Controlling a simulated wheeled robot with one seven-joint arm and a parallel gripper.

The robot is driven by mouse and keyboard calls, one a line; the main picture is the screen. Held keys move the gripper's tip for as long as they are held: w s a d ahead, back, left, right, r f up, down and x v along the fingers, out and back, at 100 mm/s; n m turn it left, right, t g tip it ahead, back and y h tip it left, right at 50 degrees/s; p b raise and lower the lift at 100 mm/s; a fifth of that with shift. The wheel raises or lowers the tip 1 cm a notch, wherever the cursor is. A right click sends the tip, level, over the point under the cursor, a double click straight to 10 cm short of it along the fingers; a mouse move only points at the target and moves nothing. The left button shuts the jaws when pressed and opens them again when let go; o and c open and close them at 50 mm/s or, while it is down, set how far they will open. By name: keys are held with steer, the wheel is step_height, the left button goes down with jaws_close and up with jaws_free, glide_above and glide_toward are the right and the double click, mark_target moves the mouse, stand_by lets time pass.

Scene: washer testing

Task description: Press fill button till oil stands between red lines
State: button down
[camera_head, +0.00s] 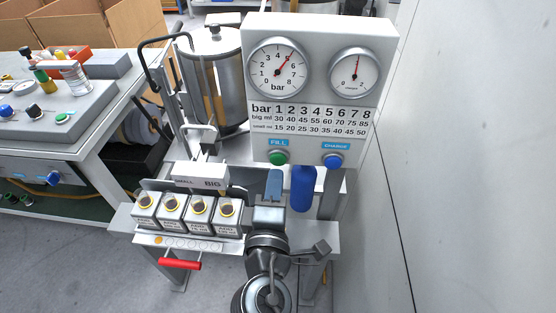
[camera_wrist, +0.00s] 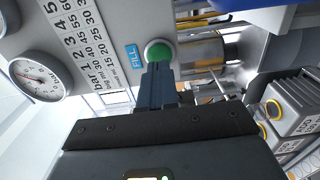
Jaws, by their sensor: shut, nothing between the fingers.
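The green fill button (camera_head: 278,158) sits under the FILL label on the white gauge panel (camera_head: 262,150). In the wrist view the fill button (camera_wrist: 158,50) is just beyond my fingertips. My gripper (camera_head: 275,172) is shut and empty, its blue fingers pointing up at the button from below. In the wrist view my gripper (camera_wrist: 158,66) overlaps the button's lower edge; I cannot tell whether it touches. A metal-topped cylinder (camera_head: 222,70) stands left of the panel, with an amber strip on its side. The oil level and red lines are too small to make out.
A blue CHARGE button (camera_head: 333,160) is right of the fill button, with a blue cylinder (camera_head: 303,188) below. The left gauge (camera_head: 277,68) reads about 5. Several square bottles (camera_head: 172,210) stand lower left. A white wall is at right.

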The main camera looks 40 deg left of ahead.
steer(key=shift+x, duration=1.4)
steer(key=shift+s, duration=0.1)
steer(key=v, duration=0.6)
steer(key=shift+s+d+b, duration=0.25)
steer(key=shift+s+b, duration=0.05)
steer(key=shift+s, duration=0.05)
stand_by(0.4)
steer(key=v, duration=0.6)
steer(key=shift+b, duration=0.4)
stand_by(1.4)
